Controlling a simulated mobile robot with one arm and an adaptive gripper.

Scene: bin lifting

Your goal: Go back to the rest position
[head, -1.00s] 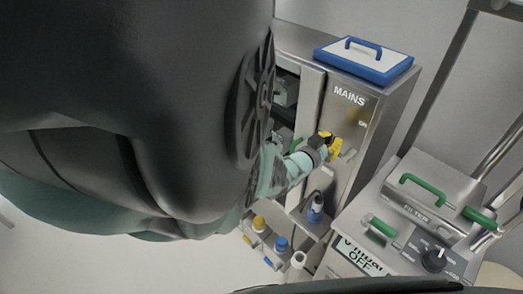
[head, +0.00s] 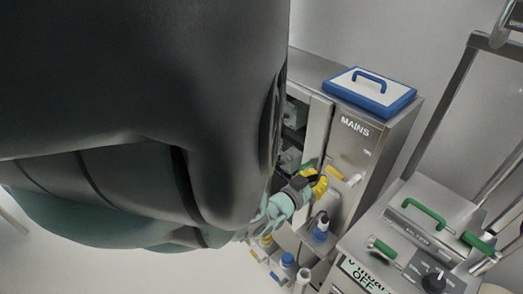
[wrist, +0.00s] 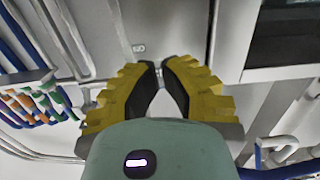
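My gripper (head: 319,184) has yellow fingers on a pale green wrist. In the head view it is in front of the steel cabinet marked MAINS (head: 378,150), left of a small pale handle (head: 352,181) on its front. In the wrist view, the fingertips (wrist: 159,66) are almost together, with a narrow gap between the dark inner pads. Nothing shows between them. My large dark arm link fills the left of the head view and hides part of the cabinet.
A blue-edged white lid (head: 368,91) lies on the cabinet. Bottles, one with a blue cap (head: 321,228), stand low beside it. A filter unit with green handles (head: 415,240) is at right. Blue cables (wrist: 25,45) show in the wrist view.

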